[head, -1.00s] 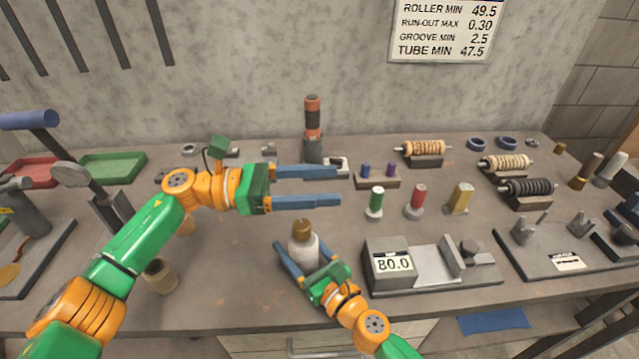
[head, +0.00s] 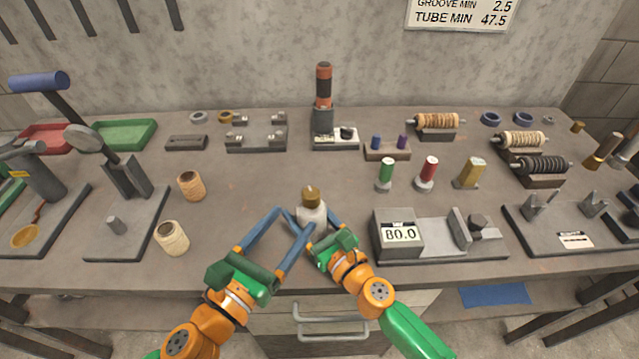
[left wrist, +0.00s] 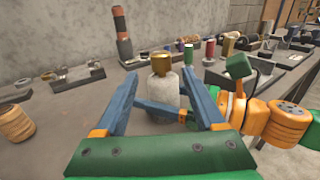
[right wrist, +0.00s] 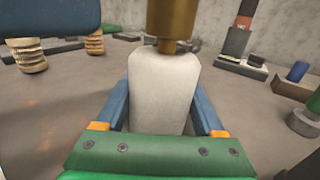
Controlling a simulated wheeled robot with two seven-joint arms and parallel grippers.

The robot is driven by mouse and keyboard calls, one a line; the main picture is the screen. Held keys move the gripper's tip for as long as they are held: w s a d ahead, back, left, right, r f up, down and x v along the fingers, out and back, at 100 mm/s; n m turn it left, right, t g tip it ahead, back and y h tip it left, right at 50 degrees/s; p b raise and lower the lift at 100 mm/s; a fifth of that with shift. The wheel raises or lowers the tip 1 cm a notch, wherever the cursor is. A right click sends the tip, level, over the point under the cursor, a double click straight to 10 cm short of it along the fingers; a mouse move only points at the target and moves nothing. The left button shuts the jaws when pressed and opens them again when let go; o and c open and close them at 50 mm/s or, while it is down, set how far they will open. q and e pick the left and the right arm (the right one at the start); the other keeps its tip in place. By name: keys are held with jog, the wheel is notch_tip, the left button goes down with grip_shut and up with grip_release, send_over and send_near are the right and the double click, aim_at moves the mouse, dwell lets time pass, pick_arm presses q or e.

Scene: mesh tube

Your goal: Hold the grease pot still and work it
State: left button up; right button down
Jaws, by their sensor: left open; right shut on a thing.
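The grease pot (head: 311,213) is a whitish bottle with a brass cap (head: 312,194), upright near the front middle of the bench. My right gripper (head: 318,226) is shut around its body; the right wrist view shows the pot (right wrist: 163,92) between the blue fingers. My left gripper (head: 284,222) is open in front and to the left of the pot, its fingers pointing at it. In the left wrist view the pot (left wrist: 161,90) stands between and beyond the open left fingers, with a right gripper finger across its lower front.
Two thread spools (head: 172,238) stand left of the pot. A gauge reading 80.0 (head: 397,235) sits to the right, with green and red small bobbins (head: 427,172) behind it. A lever press (head: 123,190) stands at left. The bench left of the pot is fairly clear.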

aim_at(311, 198)
pick_arm(q)
jog(key=x, duration=1.1)
jog(key=shift+s+d+r, duration=0.1)
grip_shut()
